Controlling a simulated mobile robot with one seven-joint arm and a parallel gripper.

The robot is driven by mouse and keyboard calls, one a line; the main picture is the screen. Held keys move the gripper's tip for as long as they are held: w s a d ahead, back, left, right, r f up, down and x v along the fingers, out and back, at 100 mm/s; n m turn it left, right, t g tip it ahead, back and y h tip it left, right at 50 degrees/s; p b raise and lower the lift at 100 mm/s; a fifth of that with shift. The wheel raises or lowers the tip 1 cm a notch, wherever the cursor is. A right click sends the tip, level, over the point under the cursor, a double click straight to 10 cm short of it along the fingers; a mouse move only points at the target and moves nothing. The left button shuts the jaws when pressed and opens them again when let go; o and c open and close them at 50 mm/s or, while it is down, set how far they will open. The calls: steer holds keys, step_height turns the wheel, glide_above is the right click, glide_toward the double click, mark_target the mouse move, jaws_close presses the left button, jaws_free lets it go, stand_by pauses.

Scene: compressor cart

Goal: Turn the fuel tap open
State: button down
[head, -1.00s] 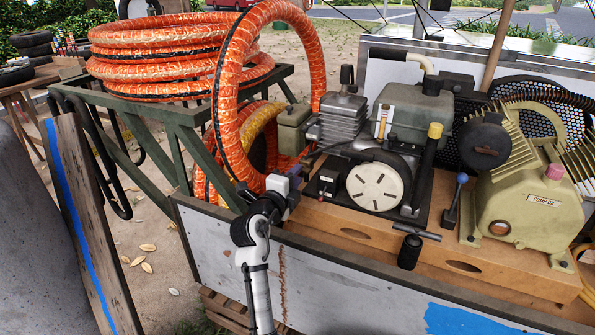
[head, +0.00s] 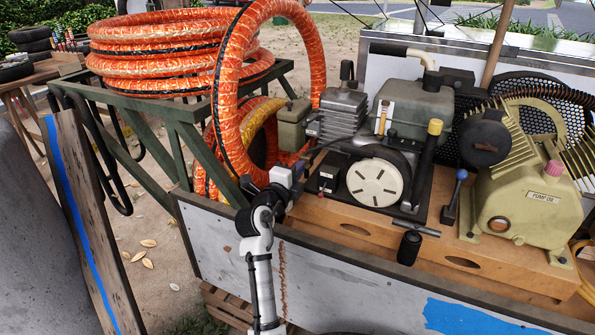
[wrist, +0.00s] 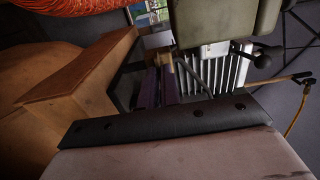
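My gripper (head: 291,167) is at the left end of the engine, just below a small olive box (head: 291,128), at the cart's near left corner. In the wrist view, dark purplish fingers (wrist: 161,86) point away past my pale hand, close together; any gap between them is unclear. The olive box (wrist: 222,18) fills the top right there, with the silver finned cylinder (wrist: 215,70) below it. A small brass-coloured piece (wrist: 168,61) shows just beyond the fingers; I cannot tell whether it is the fuel tap. The tap is not clear in the head view, and contact cannot be seen.
A thick orange hose (head: 231,110) loops down close behind my gripper. The engine's cream flywheel (head: 375,183) and a wooden base (head: 345,225) lie to the right. The cart's grey side panel (head: 345,282) stands in front. A wooden block (wrist: 85,80) is left in the wrist view.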

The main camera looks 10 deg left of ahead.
steer(key=shift+f, duration=0.1)
steer(key=n+b, duration=0.2)
steer(key=n, duration=0.2)
steer(key=shift+b, duration=0.4)
steer(key=n, duration=0.5)
steer(key=shift+n+b, duration=0.3)
steer(key=shift+b, duration=0.05)
steer(key=n, duration=0.4)
steer(key=shift+p, duration=0.4)
steer(key=shift+n+p, duration=0.55)
steer(key=shift+n, duration=1.45)
steer(key=c, duration=1.6)
jaws_free()
